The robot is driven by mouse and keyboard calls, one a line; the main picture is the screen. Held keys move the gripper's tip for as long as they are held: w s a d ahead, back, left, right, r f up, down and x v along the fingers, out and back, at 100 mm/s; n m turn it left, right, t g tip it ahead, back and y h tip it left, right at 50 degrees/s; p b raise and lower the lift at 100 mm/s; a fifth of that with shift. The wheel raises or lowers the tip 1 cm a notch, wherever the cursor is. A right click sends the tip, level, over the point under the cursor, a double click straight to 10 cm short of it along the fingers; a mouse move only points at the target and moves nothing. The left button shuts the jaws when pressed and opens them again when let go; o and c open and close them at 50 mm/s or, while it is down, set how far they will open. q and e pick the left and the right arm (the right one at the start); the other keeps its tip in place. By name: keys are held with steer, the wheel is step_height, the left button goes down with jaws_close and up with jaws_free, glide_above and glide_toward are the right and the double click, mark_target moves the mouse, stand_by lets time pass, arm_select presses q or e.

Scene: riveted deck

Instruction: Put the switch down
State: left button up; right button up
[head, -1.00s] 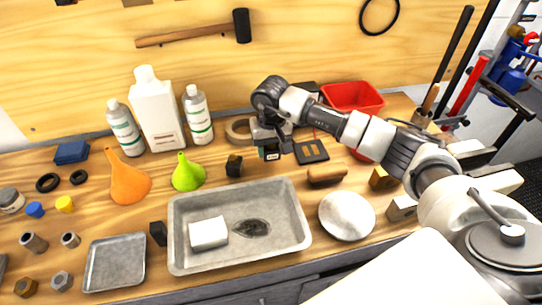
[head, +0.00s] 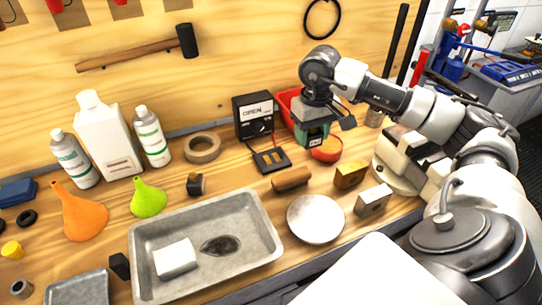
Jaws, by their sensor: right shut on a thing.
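My right gripper (head: 314,122) reaches in from the right and is shut on the switch (head: 315,141), a small dark block with green sides and a pale label. The fingers cover its upper part. The gripper points down and holds the switch in front of the red bin (head: 289,104), left of a round orange-red dish (head: 328,152). I cannot tell whether the switch's underside touches anything. My left gripper is out of view.
A brown handle-like block (head: 291,180), a pale round disc (head: 316,219), a brass block (head: 350,176) and a grey block (head: 373,200) lie in front. A metal tray (head: 268,262) fills the front left.

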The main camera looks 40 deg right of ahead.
steer(key=shift+s+d+r, duration=0.1)
steer(key=shift+d, duration=0.35)
steer(key=p, duration=0.3)
glide_above(272, 159)
step_height(272, 159, down, 7)
steer(key=shift+r, duration=0.15)
step_height(272, 159, down, 4)
steer(key=shift+r+p, duration=0.25)
steer(key=shift+p, duration=0.25)
steer(key=shift+f, duration=0.3)
steer(key=shift+f+b, duration=0.2)
steer(key=shift+b, duration=0.15)
steer(key=o, duration=1)
steer(key=shift+c, duration=0.2)
